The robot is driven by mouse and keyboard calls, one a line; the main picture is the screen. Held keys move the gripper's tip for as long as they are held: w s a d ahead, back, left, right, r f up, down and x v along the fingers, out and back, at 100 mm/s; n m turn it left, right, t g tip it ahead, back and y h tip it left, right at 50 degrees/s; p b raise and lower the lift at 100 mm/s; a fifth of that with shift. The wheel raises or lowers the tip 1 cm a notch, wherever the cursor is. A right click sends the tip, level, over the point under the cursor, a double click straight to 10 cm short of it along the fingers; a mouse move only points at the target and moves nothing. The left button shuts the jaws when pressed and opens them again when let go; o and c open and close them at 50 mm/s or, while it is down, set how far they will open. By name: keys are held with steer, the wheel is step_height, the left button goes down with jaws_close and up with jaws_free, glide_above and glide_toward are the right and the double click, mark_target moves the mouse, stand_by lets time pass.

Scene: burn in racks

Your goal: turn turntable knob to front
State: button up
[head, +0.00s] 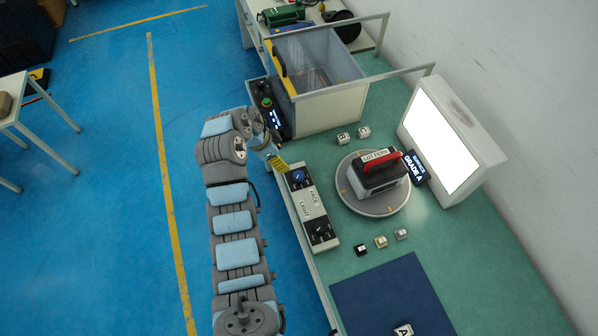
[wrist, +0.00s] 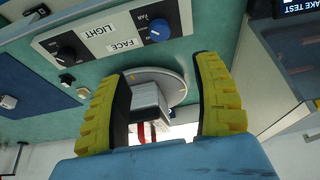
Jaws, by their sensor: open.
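The control panel (head: 309,205) is a light strip on the bench's near edge, with FACE and LIGHT labels. Its blue knob (head: 299,175) sits by FACE at the far end; it also shows in the wrist view (wrist: 160,30). I cannot read the direction of its pointer. The round grey turntable (head: 356,203) bears a dark block with a red handle (head: 380,163) and a LOT FERN label. My gripper (head: 277,162) is open and empty, just left of the blue knob. In the wrist view, my yellow fingers (wrist: 163,75) are spread apart, short of the panel.
A black knob (head: 320,232) sits by LIGHT on the same panel. A clear-walled bin (head: 327,108) stands just beyond the panel. A lit white screen box (head: 447,140) stands behind the turntable. Small lettered cubes (head: 381,242) and a dark blue mat (head: 385,300) lie nearer.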

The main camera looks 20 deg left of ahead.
steer(key=p, duration=0.1)
glide_above(298, 175)
steer(key=s+a, duration=0.2)
step_height(298, 175, down, 8)
steer(key=shift+w+d+r, duration=0.1)
steer(key=shift+x, duration=3.75)
steer(key=c, duration=1.2)
